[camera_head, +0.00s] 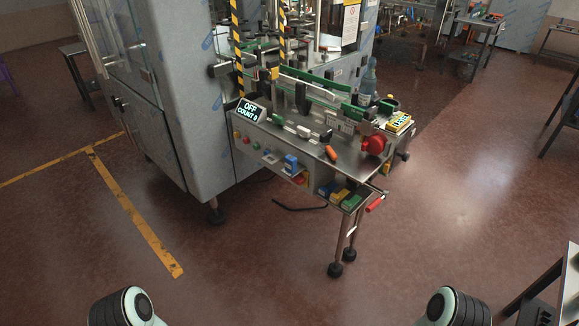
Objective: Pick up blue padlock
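A small blue object (291,162) is on the front face of the machine's metal side panel, right of the coloured buttons. It may be the blue padlock, but it is too small to tell. A dark blue item (326,189) also lies on the small low shelf beside yellow and green ones. Neither of my grippers is in view; only rounded parts of my two arms show at the bottom edge, well away from the machine.
The filling machine (200,90) stands in the middle, with a metal leg and black feet in front. A red knob (375,145) and a red handle (376,203) stick out at right. Open floor (260,270) lies before it. A dark table (545,295) is at lower right.

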